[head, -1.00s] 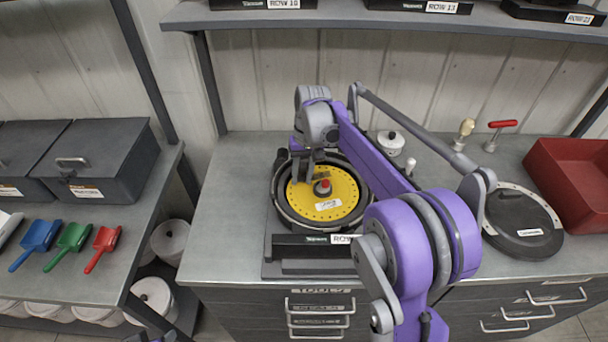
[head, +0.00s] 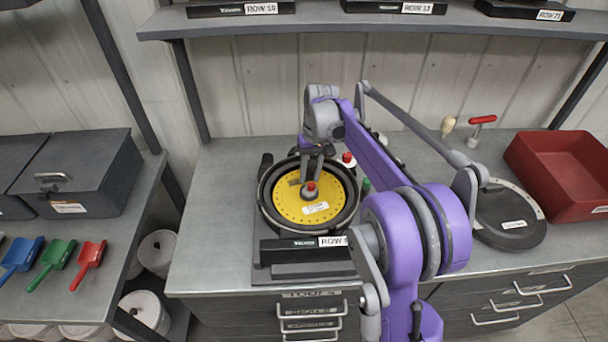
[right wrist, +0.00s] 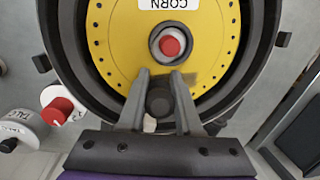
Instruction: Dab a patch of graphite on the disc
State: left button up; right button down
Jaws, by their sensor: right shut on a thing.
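The yellow disc (head: 291,206) lies in a round black housing (head: 264,203) on the bench, with a red-topped hub (head: 310,188) at its middle. The disc also shows in the right wrist view (right wrist: 112,42), with a label reading CORN. A small greyish-brown mark (head: 294,182) shows on the disc's upper left; I cannot tell what it is. My right gripper (head: 312,176) is over the disc's far part. In the right wrist view my right gripper (right wrist: 158,82) is shut on a dark round-ended tool (right wrist: 158,99). Whether the tool touches the disc is unclear. My left gripper is out of view.
A dark round lid-like plate (head: 510,222) and a red bin (head: 560,170) are on the right. Blue, green and red scoops (head: 88,257) lie on the left bench. A shelf (head: 380,24) hangs above.

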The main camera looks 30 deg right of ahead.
aim_at(286, 190)
jog(key=shift+s+d+f, duration=0.1)
jog(key=shift+s+d, duration=0.05)
jog(key=shift+d, duration=0.65)
jog(key=shift+s+d, duration=0.1)
jog(key=shift+d, duration=0.65)
jog(key=shift+w+a, duration=0.25)
jog(key=shift+a, duration=1.35)
jog(key=shift+w+a, duration=0.25)
jog(key=shift+a, duration=1.4)
jog(key=shift+w+a, duration=0.25)
jog(key=shift+a, duration=1.35)
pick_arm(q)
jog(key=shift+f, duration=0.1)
pick_arm(e)
jog(key=shift+r+p, duration=1.25)
jog(key=shift+r, duration=1.9)
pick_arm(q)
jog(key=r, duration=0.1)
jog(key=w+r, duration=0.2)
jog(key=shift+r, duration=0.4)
pick_arm(e)
jog(key=shift+w+f, duration=0.1)
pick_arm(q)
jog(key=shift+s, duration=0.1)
